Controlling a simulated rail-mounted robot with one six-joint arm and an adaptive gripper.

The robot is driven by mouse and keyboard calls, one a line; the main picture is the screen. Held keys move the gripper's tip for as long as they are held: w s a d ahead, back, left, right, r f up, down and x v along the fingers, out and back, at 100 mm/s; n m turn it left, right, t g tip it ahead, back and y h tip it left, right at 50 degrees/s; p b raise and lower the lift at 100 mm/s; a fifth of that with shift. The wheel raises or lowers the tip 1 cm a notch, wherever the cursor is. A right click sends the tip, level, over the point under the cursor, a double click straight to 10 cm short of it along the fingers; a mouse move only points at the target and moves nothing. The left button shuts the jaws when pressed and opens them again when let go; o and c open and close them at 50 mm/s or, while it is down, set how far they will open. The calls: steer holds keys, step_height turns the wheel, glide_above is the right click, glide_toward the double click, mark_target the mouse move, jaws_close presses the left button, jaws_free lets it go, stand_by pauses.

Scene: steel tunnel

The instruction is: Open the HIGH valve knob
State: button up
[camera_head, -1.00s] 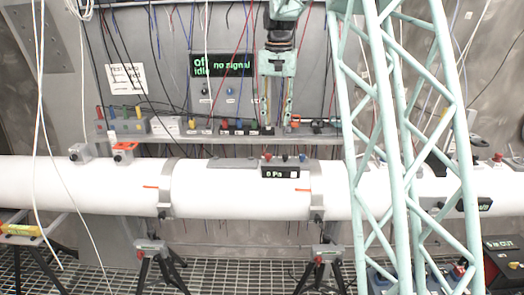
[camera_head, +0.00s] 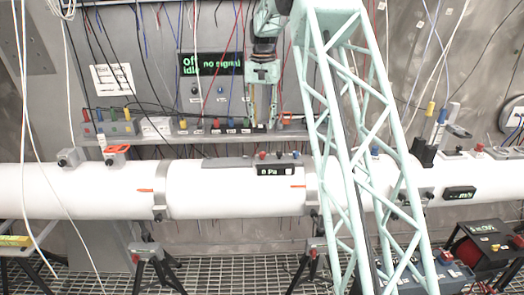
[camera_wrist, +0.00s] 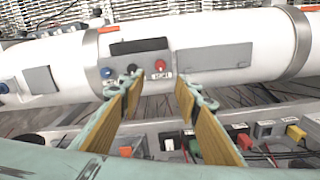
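A small panel reading "0 Pa" (camera_head: 273,170) sits on the white pipe. It carries a red knob (camera_head: 262,155), a black knob and a blue knob. In the wrist view the red knob (camera_wrist: 160,65) has a white label under it, too small to read surely, so I cannot tell which knob is HIGH. The black knob (camera_wrist: 131,69) and blue knob (camera_wrist: 106,72) are left of it. My gripper (camera_head: 262,120) points down behind the pipe, near the shelf. In the wrist view my gripper (camera_wrist: 156,90) is open and empty, its fingertips apart, short of the red knob.
A shelf (camera_head: 150,138) with several coloured plugs and boxes runs along the wall behind the pipe. A screen (camera_head: 212,63) reads "off idle, no signal". Cables hang around my gripper. Tripods (camera_head: 155,265) stand below the pipe on a grated floor.

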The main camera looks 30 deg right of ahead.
mark_target(262, 152)
steer(key=shift+f+p, duration=0.3)
steer(key=shift+f, duration=6.6)
steer(key=c, duration=0.8)
